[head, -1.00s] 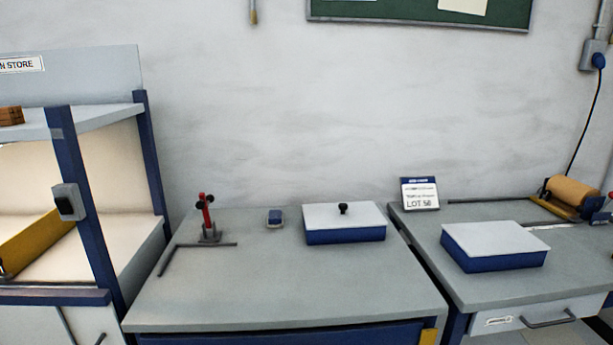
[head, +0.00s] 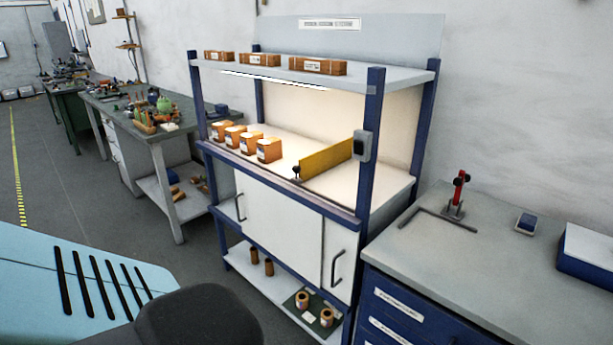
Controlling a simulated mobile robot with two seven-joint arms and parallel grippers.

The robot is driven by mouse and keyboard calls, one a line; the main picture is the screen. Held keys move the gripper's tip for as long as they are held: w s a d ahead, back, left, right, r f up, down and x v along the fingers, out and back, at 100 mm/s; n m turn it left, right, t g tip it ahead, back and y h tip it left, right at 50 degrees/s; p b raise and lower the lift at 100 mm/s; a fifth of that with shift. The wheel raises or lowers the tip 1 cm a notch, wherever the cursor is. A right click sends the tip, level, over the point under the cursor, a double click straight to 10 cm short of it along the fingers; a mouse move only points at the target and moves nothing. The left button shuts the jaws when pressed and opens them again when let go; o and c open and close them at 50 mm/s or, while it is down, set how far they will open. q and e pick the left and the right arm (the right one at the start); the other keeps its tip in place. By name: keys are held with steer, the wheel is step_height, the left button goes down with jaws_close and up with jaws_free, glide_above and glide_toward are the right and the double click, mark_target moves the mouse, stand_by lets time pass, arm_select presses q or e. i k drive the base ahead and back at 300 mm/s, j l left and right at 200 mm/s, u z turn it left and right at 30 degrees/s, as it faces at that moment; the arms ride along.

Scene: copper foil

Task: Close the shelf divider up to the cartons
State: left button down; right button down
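The yellow shelf divider (head: 327,157) stands upright on the lit middle shelf (head: 385,188) of the blue-framed store unit, towards its right side. A dark knob (head: 296,170) is at its front end. Several orange-brown cartons with white labels stand in a row at the left of the same shelf; the rightmost carton (head: 269,150) is nearest the divider. A clear gap of bare shelf lies between that carton and the divider. Neither of my grippers is in the head view.
A grey switch box (head: 362,146) sits on the unit's right front post. Brown boxes (head: 318,65) stand on the top shelf. A grey bench (head: 480,265) with a red clamp (head: 458,190) adjoins at right. A cluttered bench (head: 150,125) stands left. Floor (head: 60,190) is open at left.

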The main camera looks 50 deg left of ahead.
mark_target(309, 167)
steer(key=u, duration=1.6)
